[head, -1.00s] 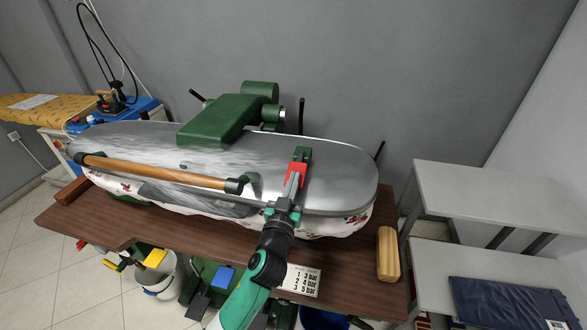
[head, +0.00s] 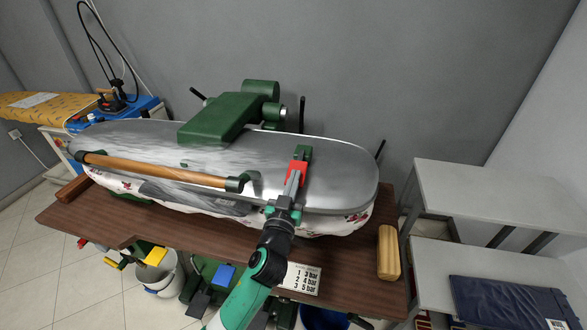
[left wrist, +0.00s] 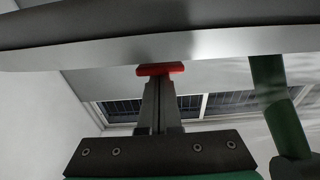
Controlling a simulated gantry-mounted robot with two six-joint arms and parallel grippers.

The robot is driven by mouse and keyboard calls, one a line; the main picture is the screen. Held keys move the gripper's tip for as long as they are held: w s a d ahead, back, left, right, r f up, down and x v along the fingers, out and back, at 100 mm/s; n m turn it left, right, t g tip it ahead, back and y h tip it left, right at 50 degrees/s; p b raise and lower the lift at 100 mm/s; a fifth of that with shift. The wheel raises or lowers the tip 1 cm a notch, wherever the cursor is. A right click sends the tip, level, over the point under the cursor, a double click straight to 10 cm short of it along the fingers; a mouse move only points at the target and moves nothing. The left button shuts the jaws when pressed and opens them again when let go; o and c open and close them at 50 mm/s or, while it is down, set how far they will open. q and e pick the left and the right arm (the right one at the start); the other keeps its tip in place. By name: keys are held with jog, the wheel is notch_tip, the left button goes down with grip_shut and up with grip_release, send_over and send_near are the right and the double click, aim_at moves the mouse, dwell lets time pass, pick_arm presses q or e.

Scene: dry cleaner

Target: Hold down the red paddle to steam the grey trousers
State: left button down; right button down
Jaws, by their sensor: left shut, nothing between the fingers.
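The red paddle (head: 297,172) is at the front right of the closed press head (head: 335,175). My left gripper (head: 292,188) is shut and empty, its fingertips against the paddle. In the left wrist view the shut fingertips (left wrist: 160,82) meet the underside of the red paddle (left wrist: 160,69). The grey trousers (head: 195,199) show only as a strip below the wooden handle, over the floral padding; the rest is hidden under the press head. Pale wisps lie over the left part of the head; I cannot tell steam from reflection. My right gripper is not in view.
The wooden handle (head: 155,169) runs along the front of the press. A wooden block (head: 389,253) and a pressure card (head: 303,279) are on the brown table (head: 345,262). Yellow (head: 155,257) and blue (head: 223,276) pedals are below. Grey shelves (head: 490,195) stand right.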

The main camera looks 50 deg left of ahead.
pick_arm(q)
jog(key=r+p, duration=0.2)
jog(key=r, duration=0.1)
jog(key=s+d+r+p, duration=0.1)
jog(key=p, duration=0.1)
jog(key=shift+r, duration=0.35)
jog(key=b+v, duration=0.1)
jog(key=v, duration=0.9)
